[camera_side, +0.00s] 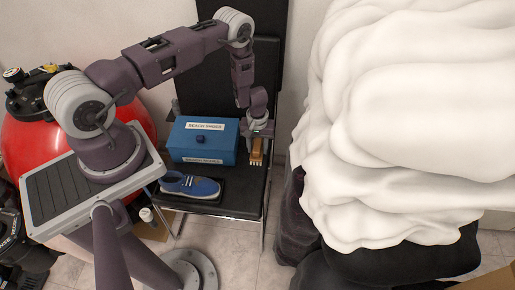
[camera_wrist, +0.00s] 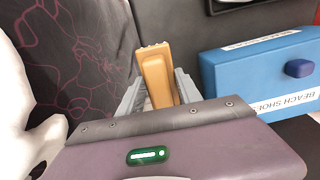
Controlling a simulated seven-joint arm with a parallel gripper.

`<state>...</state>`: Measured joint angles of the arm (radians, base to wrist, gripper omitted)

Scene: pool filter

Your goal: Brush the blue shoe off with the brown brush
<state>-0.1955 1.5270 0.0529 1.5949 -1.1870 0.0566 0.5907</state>
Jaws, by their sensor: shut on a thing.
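The blue shoe (camera_side: 190,185) lies on the front part of the black chair seat, in front of the blue box. It does not show in the wrist view. The brown brush (camera_side: 256,152) is in my gripper (camera_side: 258,137), at the right edge of the seat beside the box. In the wrist view the brush (camera_wrist: 157,78) stands between the two grey fingers of my gripper (camera_wrist: 158,95), which are shut on it. Its pale bristles point down in the side view. The brush is to the right of the shoe and apart from it. I cannot tell whether it touches the seat.
A blue box (camera_side: 203,143) labelled "BEACH SHOES" stands on the chair seat (camera_side: 240,196), left of my gripper; it also shows in the wrist view (camera_wrist: 265,75). A large white cloth heap (camera_side: 400,120) fills the right side. A red tank (camera_side: 35,155) stands at left.

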